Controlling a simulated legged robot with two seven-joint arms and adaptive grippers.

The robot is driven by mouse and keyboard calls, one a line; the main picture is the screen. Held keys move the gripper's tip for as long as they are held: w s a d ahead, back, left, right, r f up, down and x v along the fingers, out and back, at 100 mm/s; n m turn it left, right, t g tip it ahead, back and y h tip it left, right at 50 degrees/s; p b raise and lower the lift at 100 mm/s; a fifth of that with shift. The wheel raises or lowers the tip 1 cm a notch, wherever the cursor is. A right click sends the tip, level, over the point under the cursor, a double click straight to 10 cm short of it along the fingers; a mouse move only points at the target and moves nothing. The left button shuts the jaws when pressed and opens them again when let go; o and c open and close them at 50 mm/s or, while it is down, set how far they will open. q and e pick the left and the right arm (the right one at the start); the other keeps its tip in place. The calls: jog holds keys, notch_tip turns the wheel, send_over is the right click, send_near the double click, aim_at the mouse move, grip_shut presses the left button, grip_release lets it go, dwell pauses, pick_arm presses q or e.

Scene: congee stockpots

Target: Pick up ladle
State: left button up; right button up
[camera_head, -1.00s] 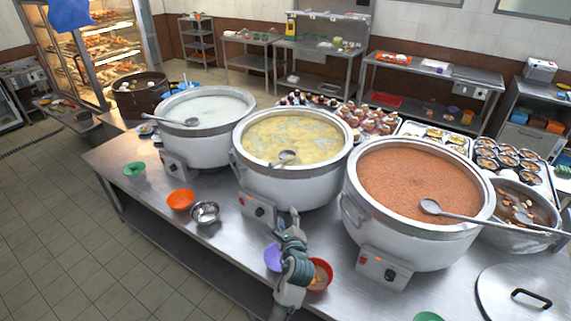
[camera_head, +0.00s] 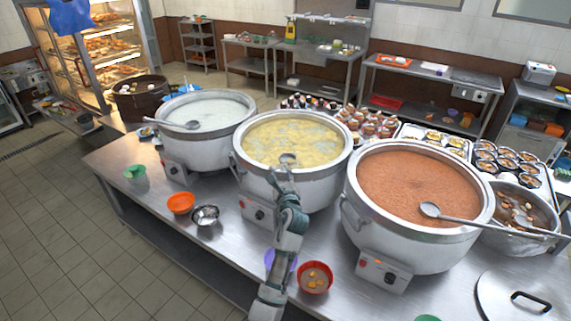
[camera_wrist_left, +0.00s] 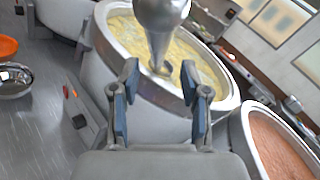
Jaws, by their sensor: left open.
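Three ladles rest on the stockpots. The middle ladle (camera_head: 288,159) lies in the middle pot (camera_head: 262,179) of yellow congee. In the left wrist view a metal ladle (camera_wrist_left: 160,30) stands large and close, just beyond my fingers. My left gripper (camera_head: 281,175) is at the front rim of the middle pot, just below that ladle. In the left wrist view the gripper (camera_wrist_left: 159,92) is open, its two blue-padded fingers apart with nothing between the pads. The left ladle (camera_head: 190,125) lies over the white congee pot, and the right ladle (camera_head: 432,210) over the reddish pot. My right gripper is not in view.
The right pot (camera_head: 375,252) and left pot (camera_head: 190,150) flank the middle one. An orange bowl (camera_head: 180,202), a steel bowl (camera_head: 205,215) and a red bowl (camera_head: 315,278) stand on the steel table along its front. A lid (camera_head: 500,285) lies at right.

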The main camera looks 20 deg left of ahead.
pick_arm(q)
jog(key=x, duration=0.4)
jog(key=shift+w+a+f, duration=0.15)
jog(key=shift+w+a, duration=0.1)
jog(key=shift+w, duration=0.1)
grip_shut()
